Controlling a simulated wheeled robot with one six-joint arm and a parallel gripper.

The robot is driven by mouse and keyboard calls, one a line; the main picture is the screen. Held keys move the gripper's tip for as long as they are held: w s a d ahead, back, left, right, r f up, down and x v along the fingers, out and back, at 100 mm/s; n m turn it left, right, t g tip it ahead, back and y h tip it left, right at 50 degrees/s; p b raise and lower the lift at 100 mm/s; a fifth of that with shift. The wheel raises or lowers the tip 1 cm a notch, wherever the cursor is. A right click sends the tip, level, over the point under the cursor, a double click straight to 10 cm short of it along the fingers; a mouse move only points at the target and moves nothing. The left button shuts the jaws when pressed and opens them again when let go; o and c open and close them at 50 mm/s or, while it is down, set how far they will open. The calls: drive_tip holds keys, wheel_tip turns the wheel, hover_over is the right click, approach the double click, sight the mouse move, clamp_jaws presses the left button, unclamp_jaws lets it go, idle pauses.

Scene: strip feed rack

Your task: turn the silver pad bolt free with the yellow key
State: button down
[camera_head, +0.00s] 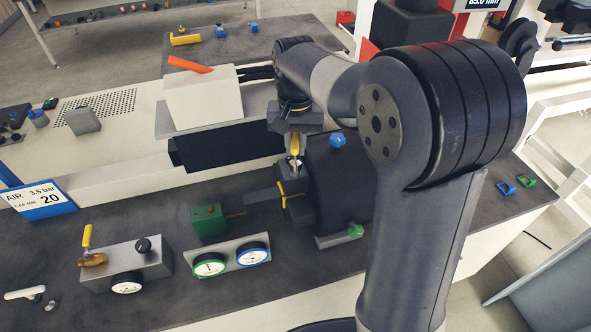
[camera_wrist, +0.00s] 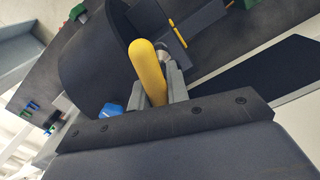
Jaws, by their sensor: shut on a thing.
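My gripper (camera_head: 294,148) is shut on the yellow key (camera_head: 295,143) and points down at the middle of the workbench. In the wrist view the yellow key (camera_wrist: 148,70) stands between the two grey fingers (camera_wrist: 156,92), its rounded end towards the camera. A small silver part, seemingly the pad bolt (camera_head: 293,166), shows just below the key at the top of the dark block. A silver part also shows behind the key in the wrist view (camera_wrist: 163,56). The key's lower end is hidden, so I cannot tell whether it is seated on the bolt.
A dark drum (camera_head: 335,180) with a blue knob (camera_head: 338,140) stands right of the gripper. A green box (camera_head: 208,221) and two round gauges (camera_head: 230,259) stand in front. A grey valve box (camera_head: 127,270) with a yellow lever is at front left. A white box (camera_head: 203,97) lies behind.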

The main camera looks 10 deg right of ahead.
drive_tip(key=shift+f+b, duration=0.55)
drive_tip(key=shift+f, duration=0.5)
drive_tip(key=shift+r, duration=0.1)
drive_tip(key=n+p, duration=0.1)
drive_tip(key=n, duration=0.1)
drive_tip(key=shift+n, duration=0.3)
drive_tip(key=n+p, duration=0.1)
drive_tip(key=n, duration=0.2)
drive_tip(key=shift+n, duration=0.4)
drive_tip(key=n+p, duration=0.1)
drive_tip(key=n, duration=0.4)
drive_tip(key=shift+n+p, duration=0.3)
drive_tip(key=shift+m+p, duration=0.3)
drive_tip(key=shift+m, duration=0.8)
